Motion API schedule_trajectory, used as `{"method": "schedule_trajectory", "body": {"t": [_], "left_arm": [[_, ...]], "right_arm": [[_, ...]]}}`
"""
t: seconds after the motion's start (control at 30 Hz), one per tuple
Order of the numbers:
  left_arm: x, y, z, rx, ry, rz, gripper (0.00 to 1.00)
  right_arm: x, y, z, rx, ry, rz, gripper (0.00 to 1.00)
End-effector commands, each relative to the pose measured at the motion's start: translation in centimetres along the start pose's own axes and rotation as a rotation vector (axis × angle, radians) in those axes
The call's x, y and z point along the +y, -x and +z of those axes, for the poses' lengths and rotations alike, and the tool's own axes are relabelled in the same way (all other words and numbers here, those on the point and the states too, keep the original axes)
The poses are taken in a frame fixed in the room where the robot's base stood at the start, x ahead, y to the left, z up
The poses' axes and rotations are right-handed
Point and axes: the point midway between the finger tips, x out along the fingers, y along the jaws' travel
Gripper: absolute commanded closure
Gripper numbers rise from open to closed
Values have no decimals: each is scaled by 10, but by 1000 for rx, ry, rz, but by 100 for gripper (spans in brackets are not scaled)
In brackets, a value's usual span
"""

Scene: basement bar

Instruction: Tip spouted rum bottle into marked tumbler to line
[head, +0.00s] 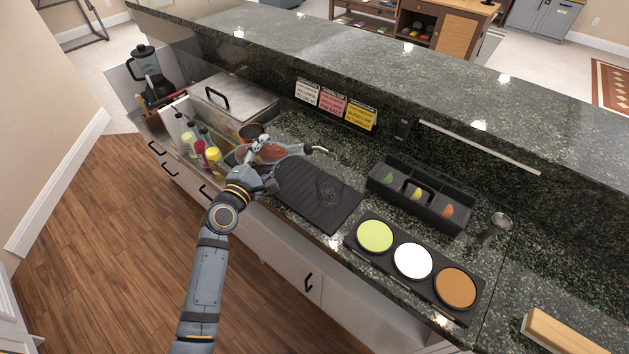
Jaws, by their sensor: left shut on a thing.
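My left gripper (262,160) is above the left end of the black bar mat and is shut on the rum bottle (270,153). The bottle shows as an amber-brown body, partly hidden by the gripper. It lies far over on its side, with a metal spout (319,150) pointing right. A clear tumbler (327,190) appears to stand on the black mat (312,212), below and right of the spout. Its line and any liquid in it are too small to make out. My right gripper is not in view.
Several squeeze and syrup bottles (212,156) stand left of the gripper, before a steel lidded bin (233,103). A black garnish caddy (455,212) and a three-dish rimmer tray (395,277) lie right of the mat. A raised granite ledge (330,50) runs behind.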

Motion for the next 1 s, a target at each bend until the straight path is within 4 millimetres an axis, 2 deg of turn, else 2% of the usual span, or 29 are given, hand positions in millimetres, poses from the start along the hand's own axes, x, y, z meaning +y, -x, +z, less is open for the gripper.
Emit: {"method": "schedule_trajectory", "body": {"t": [0.43, 1.0], "left_arm": [[-3, -1, -6, -1, -55, 3, 100], [-6, -1, -13, 0, -155, 3, 100]], "right_arm": [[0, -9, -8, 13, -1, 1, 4], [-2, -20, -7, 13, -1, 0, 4]]}}
